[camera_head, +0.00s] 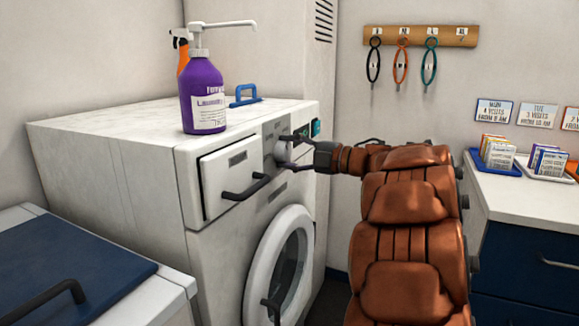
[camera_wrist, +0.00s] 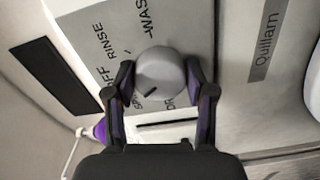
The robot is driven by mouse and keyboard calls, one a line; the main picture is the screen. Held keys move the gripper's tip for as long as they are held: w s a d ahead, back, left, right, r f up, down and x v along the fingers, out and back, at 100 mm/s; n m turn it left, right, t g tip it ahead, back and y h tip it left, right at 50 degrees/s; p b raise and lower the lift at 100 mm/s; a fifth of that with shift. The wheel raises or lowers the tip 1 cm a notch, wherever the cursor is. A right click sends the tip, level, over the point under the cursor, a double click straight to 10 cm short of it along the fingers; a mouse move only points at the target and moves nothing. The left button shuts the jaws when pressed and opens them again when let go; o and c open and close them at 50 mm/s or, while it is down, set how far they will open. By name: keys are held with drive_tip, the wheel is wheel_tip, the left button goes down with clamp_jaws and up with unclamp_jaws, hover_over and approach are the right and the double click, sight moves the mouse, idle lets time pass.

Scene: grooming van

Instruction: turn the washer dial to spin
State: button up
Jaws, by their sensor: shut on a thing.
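The washer dial (camera_wrist: 160,72) is a round grey knob on the control panel, with a dark pointer line on its face. In the wrist view the line points down and left, toward a partly hidden label that seems to start with "SP". The labels OFF, RINSE and WASH show around it; another, starting with "DR", is partly hidden. My gripper (camera_wrist: 161,82) is shut on the dial, one finger on each side. In the head view the dial (camera_head: 282,152) shows between the fingers on the front of the white washer (camera_head: 120,160).
A purple pump bottle (camera_head: 203,95) and a blue-handled item (camera_head: 245,95) stand on the washer top. The drawer handle (camera_head: 245,188) sticks out left of the dial, and the round door (camera_head: 250,265) is below. A counter (camera_head: 500,195) with trays stands at right.

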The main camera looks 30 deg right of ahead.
drive_tip(key=shift+n+b, duration=1)
drive_tip(key=o, duration=1.2)
drive_tip(key=shift+c, duration=0.2)
drive_tip(key=v, duration=1.2)
